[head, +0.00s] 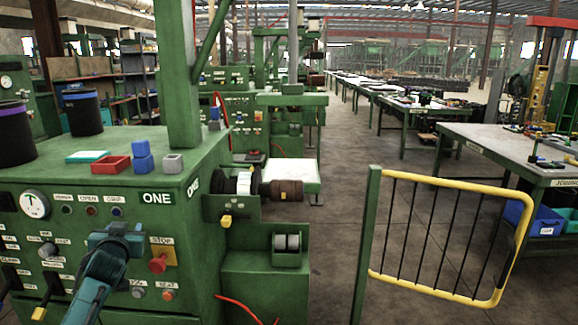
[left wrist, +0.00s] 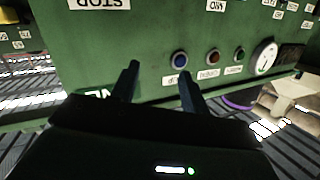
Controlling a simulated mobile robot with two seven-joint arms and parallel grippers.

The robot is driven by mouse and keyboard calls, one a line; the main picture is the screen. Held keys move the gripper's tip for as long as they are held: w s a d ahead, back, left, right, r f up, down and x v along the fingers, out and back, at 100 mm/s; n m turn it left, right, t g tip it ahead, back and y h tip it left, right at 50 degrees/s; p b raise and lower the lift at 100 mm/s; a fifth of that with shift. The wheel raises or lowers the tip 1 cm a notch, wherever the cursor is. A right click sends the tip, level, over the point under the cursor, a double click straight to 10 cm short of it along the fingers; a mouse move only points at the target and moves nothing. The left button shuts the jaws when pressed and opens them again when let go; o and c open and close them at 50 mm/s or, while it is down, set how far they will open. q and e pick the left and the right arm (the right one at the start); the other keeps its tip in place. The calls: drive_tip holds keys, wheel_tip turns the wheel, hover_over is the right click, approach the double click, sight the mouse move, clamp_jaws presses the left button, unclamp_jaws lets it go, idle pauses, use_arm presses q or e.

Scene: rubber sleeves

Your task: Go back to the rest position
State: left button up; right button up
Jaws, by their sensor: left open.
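My left arm comes in from the bottom left of the head view. Its gripper (head: 118,235) is in front of the control panel of the green machine labelled ONE (head: 240,302), below the row of small buttons and left of the red stop knob (head: 158,264). In the left wrist view, where the panel labels appear upside down, the two dark fingers (left wrist: 160,80) stand apart with nothing between them. Beyond them are a blue button (left wrist: 180,58), a red button (left wrist: 213,55) and a white gauge (left wrist: 264,58). My right gripper is in neither view.
On the machine top are a red tray (head: 110,165), stacked blue blocks (head: 143,156), a grey block (head: 173,163) and black containers (head: 82,112). A brown cylinder (head: 287,192) sits at its side. A yellow-framed gate (head: 440,182) stands right, with open floor (head: 335,240) before it.

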use_arm(q)
drive_tip(key=d+m+t+h, duration=0.2)
drive_tip(key=d+m+h, duration=0.2)
drive_tip(key=d, duration=0.1)
drive_tip(key=s+d+f+m+g+h, duration=0.1)
drive_tip(key=s+d+f, duration=0.35)
drive_tip(key=f, duration=0.35)
drive_tip(key=s+d+f+g+h, duration=0.1)
drive_tip(key=s+d+f+g, duration=0.1)
drive_tip(key=s+d+f, duration=0.35)
drive_tip(key=s+d+f+g+h, duration=0.1)
drive_tip(key=s+d+f, duration=0.2)
drive_tip(key=s, duration=0.6)
drive_tip(key=s+d+f+g+h, duration=0.1)
drive_tip(key=s+d+f, duration=0.3)
drive_tip(key=s, duration=0.6)
drive_tip(key=s+d+f+g+h, duration=0.1)
drive_tip(key=s+d+f, duration=0.3)
drive_tip(key=s, duration=0.5)
drive_tip(key=shift+s+f+n+g, duration=0.3)
drive_tip(key=shift+s+f+g, duration=0.1)
drive_tip(key=shift+f, duration=0.1)
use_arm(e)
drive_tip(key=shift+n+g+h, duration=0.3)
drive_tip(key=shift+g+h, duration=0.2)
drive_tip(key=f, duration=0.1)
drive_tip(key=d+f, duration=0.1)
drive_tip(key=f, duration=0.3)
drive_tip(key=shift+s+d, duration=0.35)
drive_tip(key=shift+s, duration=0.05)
